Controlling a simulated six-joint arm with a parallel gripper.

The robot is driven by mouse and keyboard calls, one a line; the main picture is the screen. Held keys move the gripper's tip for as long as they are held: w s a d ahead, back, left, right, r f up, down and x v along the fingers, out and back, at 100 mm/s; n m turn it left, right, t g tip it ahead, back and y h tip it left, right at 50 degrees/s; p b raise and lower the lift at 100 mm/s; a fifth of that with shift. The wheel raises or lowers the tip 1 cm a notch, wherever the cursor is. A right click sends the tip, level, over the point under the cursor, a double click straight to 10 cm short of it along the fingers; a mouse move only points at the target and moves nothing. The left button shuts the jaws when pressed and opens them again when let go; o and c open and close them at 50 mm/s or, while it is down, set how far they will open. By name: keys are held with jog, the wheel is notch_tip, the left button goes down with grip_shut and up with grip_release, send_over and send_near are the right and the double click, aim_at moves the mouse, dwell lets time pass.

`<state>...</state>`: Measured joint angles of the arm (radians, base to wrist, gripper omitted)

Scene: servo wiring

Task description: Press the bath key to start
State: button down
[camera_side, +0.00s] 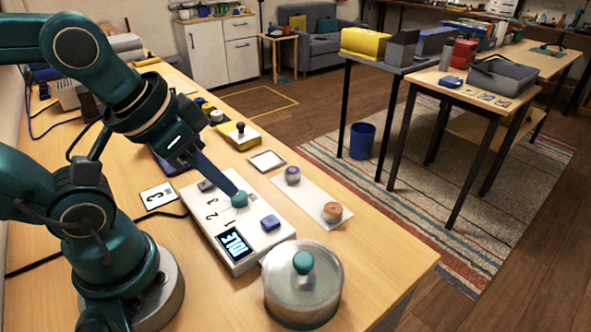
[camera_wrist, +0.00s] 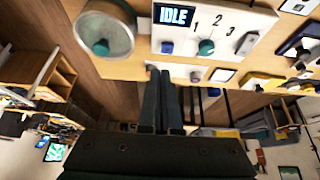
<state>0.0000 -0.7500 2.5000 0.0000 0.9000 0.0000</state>
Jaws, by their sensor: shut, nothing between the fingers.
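A white control panel (camera_side: 252,258) lies on the bench, its lit display (camera_side: 235,243) reading IDLE in the wrist view (camera_wrist: 174,15). The blue key also shows in the wrist view (camera_wrist: 167,47). No readable label marks the bath key. A round metal bath-like vessel (camera_side: 303,292) with a teal knob stands beside the panel. My gripper (camera_side: 243,192) is shut and empty, its tips near the teal knob; contact is unclear.
A white strip (camera_side: 312,194) holds a purple-topped piece (camera_side: 292,175) and an orange-topped piece (camera_side: 332,211). A framed white square (camera_side: 266,161), a yellow block with a black knob (camera_side: 241,136) and a printed card (camera_side: 158,195) lie around the panel. The bench's right edge is close.

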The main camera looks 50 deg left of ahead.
dwell(0.8)
jog(key=w+a+r+m+t, duration=0.2)
jog(key=w+r+m+t, duration=0.8)
jog(key=w+r, duration=0.45)
jog(key=m+g+h, duration=0.7)
jog(key=m+g, duration=0.3)
send_over(264, 218)
notch_tip(264, 218, down, 16)
jog(key=shift+f, duration=4.3)
